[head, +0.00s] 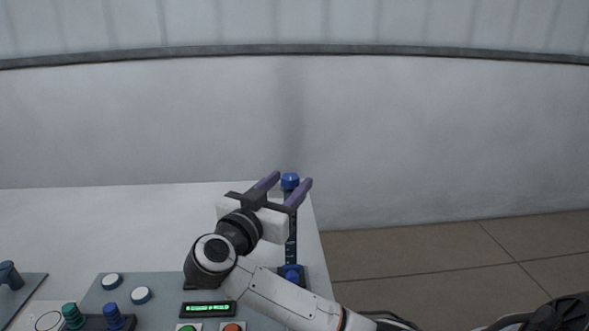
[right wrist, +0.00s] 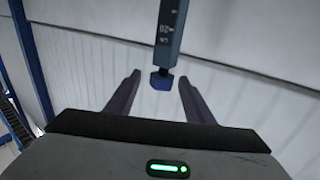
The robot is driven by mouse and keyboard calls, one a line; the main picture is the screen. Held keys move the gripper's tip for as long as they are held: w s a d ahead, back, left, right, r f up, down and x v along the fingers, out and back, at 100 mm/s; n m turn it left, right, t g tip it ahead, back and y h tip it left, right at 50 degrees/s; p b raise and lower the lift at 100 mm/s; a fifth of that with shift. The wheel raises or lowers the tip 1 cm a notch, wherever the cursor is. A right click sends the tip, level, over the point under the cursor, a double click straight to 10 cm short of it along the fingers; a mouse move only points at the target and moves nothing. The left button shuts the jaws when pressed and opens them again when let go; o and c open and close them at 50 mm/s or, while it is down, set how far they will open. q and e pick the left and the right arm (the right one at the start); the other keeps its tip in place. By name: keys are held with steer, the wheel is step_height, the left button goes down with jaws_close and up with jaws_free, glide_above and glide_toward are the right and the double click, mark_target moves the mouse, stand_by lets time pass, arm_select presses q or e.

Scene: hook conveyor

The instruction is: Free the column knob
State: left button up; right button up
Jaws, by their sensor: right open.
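A dark upright column (head: 291,240) with pale scale marks stands near the table's right edge. A blue knob (head: 290,181) caps its top, and a second blue knob (head: 291,272) is at its foot. My right gripper (head: 290,181) is open, its two purple fingers on either side of the top knob. In the right wrist view the column (right wrist: 172,35) comes in from the upper edge and its blue end knob (right wrist: 161,81) appears between the fingertips. I cannot tell whether the fingers touch it. My left gripper is out of view.
A grey control panel (head: 160,291) lies in front, with white buttons (head: 141,295), a lit green display (head: 208,309), and green and orange buttons. Green and blue knobs (head: 113,316) stand at its left. The white table (head: 90,225) is clear behind; a wall rises beyond.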

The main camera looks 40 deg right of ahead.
steer(key=x, duration=0.6)
steer(key=shift+w, duration=0.1)
steer(key=c, duration=1)
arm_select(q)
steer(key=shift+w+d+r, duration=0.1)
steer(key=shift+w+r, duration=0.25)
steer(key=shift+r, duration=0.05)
arm_select(e)
steer(key=shift+f, duration=0.1)
steer(key=shift+t, duration=0.3)
